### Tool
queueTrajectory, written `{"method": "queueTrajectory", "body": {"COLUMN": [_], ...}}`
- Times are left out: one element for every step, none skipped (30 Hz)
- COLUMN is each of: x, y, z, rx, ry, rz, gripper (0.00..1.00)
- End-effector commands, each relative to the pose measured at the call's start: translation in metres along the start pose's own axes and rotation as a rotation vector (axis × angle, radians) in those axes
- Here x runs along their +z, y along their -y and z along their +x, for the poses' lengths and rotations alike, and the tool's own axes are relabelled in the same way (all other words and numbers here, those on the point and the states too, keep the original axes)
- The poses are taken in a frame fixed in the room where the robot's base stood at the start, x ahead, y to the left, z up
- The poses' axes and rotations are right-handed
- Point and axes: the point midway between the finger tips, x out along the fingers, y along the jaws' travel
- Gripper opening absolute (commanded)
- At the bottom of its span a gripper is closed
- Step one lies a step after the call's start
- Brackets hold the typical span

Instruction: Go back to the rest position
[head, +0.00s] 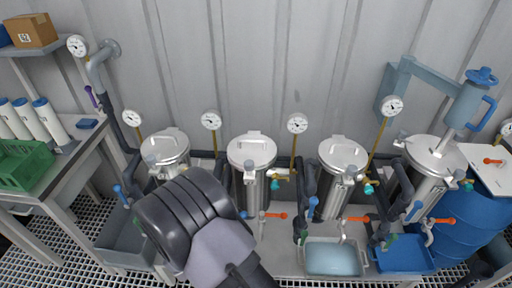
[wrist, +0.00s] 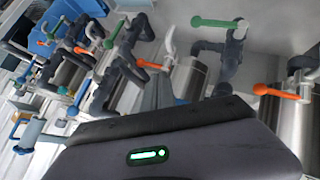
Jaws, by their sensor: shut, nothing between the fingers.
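My gripper (wrist: 155,122) fills the bottom of the wrist view as a dark grey housing with a lit green bar and a black edge beyond it. In the head view my dark ribbed arm end and a pale grey link rise from the bottom, left of centre. They hide part of the bench front and the lower part of the left vessels. Steel membrane vessels with clamped lids stand in a row: a left one (head: 166,148), a second (head: 252,150), a third (head: 343,155) and a right one (head: 434,155).
Pressure gauges (head: 297,123) on thin stems and orange-handled valves (head: 276,215) stick out around the vessels. A pale tray (head: 333,241) and a blue tray (head: 403,265) sit below. A side table at left holds a green crate (head: 42,166). A blue barrel (head: 470,222) stands at right.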

Motion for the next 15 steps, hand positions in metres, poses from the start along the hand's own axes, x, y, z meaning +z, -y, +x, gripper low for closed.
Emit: {"method": "queueTrajectory", "body": {"x": [-0.025,-0.036,-0.046,-0.051,-0.052,-0.05,-0.047,-0.042,-0.035,-0.029,-0.023,-0.016,-0.012,-0.008,-0.004], "y": [-0.041,-0.071,-0.113,-0.144,-0.174,-0.21,-0.233,-0.254,-0.279,-0.294,-0.307,-0.32,-0.327,-0.332,-0.336], "z": [-0.01,-0.017,-0.029,-0.039,-0.051,-0.068,-0.081,-0.096,-0.116,-0.131,-0.146,-0.166,-0.18,-0.193,-0.209], "rx": [0.033,0.055,0.073,0.077,0.072,0.051,0.025,-0.009,-0.065,-0.113,-0.167,-0.241,-0.296,-0.349,-0.413], "ry": [0.057,0.11,0.185,0.244,0.302,0.375,0.423,0.465,0.509,0.532,0.545,0.547,0.538,0.523,0.491], "rz": [0.058,0.088,0.132,0.167,0.201,0.248,0.285,0.321,0.37,0.407,0.443,0.49,0.52,0.549,0.579], "gripper": [0.0,0.0,0.0,0.0,0.0,0.0,0.0,0.0,0.0,0.0,0.0,0.0,0.0,0.0,0.0]}}
